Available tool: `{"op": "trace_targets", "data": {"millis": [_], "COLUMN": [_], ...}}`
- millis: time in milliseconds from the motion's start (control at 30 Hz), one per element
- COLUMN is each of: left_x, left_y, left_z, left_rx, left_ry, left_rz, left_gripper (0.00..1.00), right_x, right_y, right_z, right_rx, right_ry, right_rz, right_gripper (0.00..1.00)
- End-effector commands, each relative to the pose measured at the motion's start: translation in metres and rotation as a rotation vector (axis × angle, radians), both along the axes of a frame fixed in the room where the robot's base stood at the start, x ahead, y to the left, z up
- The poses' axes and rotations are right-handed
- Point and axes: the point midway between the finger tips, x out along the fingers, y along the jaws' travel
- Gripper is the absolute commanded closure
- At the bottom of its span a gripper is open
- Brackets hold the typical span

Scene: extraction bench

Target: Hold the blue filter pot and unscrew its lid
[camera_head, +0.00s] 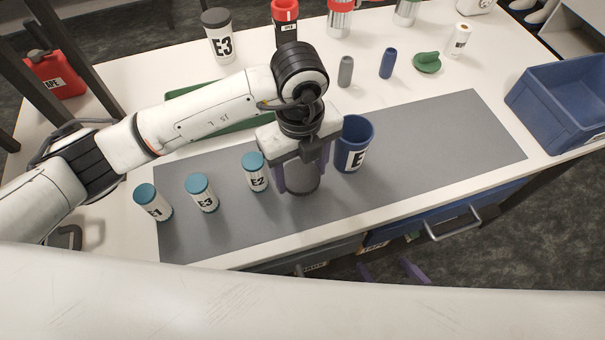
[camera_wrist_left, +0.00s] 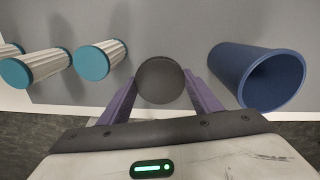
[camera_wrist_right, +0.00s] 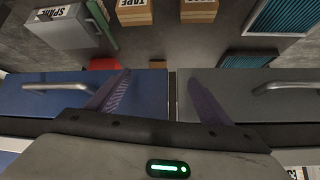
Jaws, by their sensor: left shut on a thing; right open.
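The blue pot (camera_head: 349,159), labelled E, stands upright on the grey mat, right of my left gripper (camera_head: 302,176). Its top looks open, with a hollow inside and no lid on it; it also shows in the left wrist view (camera_wrist_left: 229,73). My left gripper is shut on a dark grey cylinder (camera_head: 303,184), whose round dark top (camera_wrist_left: 160,80) shows between the purple fingers in the left wrist view. My right gripper (camera_head: 389,272) is open and empty in front of the bench, low by the drawers. A green lid-like piece with a raised grip (camera_head: 427,62) lies at the back.
Teal-capped filters E1 (camera_head: 153,203), E3 (camera_head: 202,193) and E2 (camera_head: 255,172) stand left of the gripper. A blue bin (camera_head: 562,105) is at the right. A green tray (camera_head: 182,92) lies behind my left arm. The mat's right half (camera_head: 440,130) is clear.

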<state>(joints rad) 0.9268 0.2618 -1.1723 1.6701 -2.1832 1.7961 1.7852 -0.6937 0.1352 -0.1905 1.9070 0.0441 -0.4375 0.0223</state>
Motion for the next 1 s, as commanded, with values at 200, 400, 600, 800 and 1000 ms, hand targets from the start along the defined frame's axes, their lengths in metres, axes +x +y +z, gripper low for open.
{"op": "trace_targets", "data": {"millis": [200,400,600,800,1000], "left_x": [0.000,0.000,0.000,0.000,0.000], "left_y": [0.001,0.000,0.000,0.000,0.000], "left_z": [-0.030,-0.032,-0.036,-0.035,-0.034], "left_rx": [0.002,0.001,0.001,0.001,0.001], "left_ry": [0.001,-0.001,-0.001,-0.001,-0.001], "left_rz": [0.001,-0.001,0.000,0.000,0.000], "left_gripper": [0.69,0.69,0.41,0.24,0.24], "right_x": [0.003,0.007,0.008,0.007,0.006], "right_y": [0.000,0.000,0.001,0.000,0.000], "right_z": [0.003,0.005,0.002,0.003,0.004], "right_rx": [0.001,0.001,0.001,0.001,0.001], "right_ry": [-0.007,-0.015,-0.016,-0.016,-0.014], "right_rz": [0.000,0.001,0.001,0.001,0.000], "right_gripper": [0.26,0.26,0.26,0.26,0.26]}}
